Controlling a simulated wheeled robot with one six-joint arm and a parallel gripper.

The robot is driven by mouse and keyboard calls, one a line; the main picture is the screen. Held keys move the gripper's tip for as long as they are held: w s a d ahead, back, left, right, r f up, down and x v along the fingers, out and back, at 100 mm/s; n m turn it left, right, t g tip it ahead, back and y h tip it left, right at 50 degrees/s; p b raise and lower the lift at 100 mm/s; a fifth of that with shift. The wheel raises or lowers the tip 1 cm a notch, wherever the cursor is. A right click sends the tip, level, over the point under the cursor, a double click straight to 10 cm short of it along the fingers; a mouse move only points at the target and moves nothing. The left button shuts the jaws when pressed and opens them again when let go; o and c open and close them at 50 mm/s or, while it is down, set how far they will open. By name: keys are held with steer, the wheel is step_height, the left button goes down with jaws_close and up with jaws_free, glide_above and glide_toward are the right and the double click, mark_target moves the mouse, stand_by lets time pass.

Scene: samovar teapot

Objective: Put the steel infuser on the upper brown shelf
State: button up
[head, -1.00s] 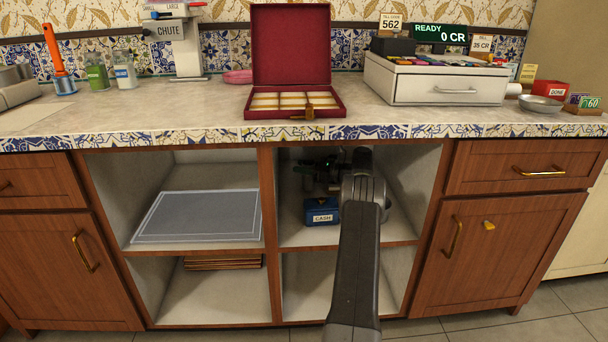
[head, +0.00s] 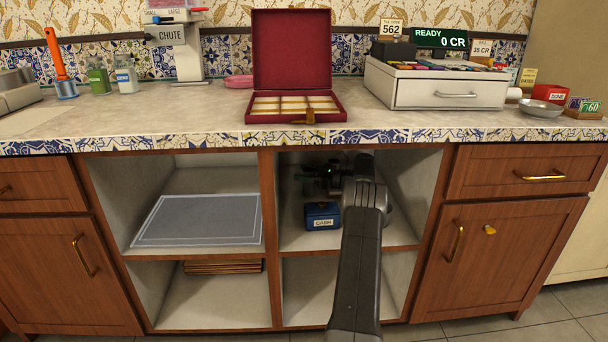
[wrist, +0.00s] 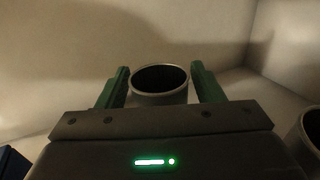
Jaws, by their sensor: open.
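In the wrist view a steel, open-topped cylinder (wrist: 160,93), which looks like the infuser, stands upright between the green fingers of my gripper (wrist: 162,88). The fingers are open, one on each side, with a narrow gap showing at each. A second steel cylinder (wrist: 311,135) is cut off at the right edge; I cannot tell which one is the infuser. In the head view my arm reaches into the upper right compartment of the brown shelf (head: 293,239), and the arm hides most of my gripper and the cylinders.
A blue cash box (head: 322,216) stands left of my arm in the same compartment. The upper left compartment holds a flat grey mat (head: 197,219). Compartment walls and the patterned counter edge (head: 350,137) enclose my arm closely.

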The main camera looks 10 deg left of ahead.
steer(key=d, duration=0.2)
steer(key=d+p, duration=0.1)
steer(key=d, duration=0.1)
steer(key=d+p, duration=0.1)
steer(key=d, duration=0.2)
steer(key=shift+s, duration=0.4)
